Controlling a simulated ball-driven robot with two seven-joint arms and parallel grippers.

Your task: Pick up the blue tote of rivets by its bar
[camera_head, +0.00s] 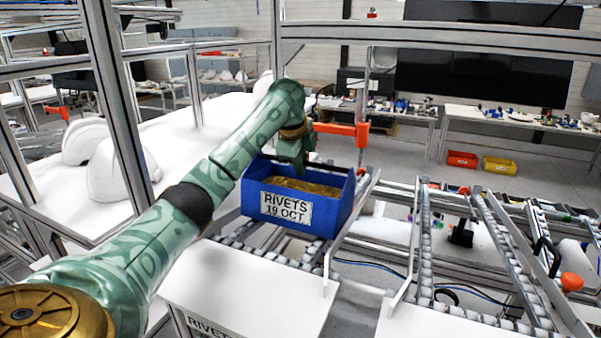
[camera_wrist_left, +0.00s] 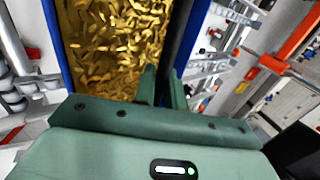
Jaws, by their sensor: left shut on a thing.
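The blue tote (camera_head: 333,213) is in the middle of the head view, over a roller track, with a white label reading "RIVETS 19 OCT" and brassy rivets (camera_head: 300,186) inside. It looks about level; I cannot tell whether its base touches the rollers. My left gripper (camera_head: 301,168) is at the top of the tote, reaching in from the left. In the left wrist view, its two green fingers (camera_wrist_left: 163,88) are shut on the tote's dark bar (camera_wrist_left: 184,28), with the rivets (camera_wrist_left: 112,50) beside it. My right gripper is not in view.
White helmet shells (camera_head: 118,170) lie on a white table at the left. A metal frame post (camera_head: 118,95) stands near my left arm. An orange part (camera_head: 362,133) is just behind the tote. Another roller track (camera_head: 425,240) runs at the right. Red (camera_head: 462,159) and yellow (camera_head: 500,166) bins are far back.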

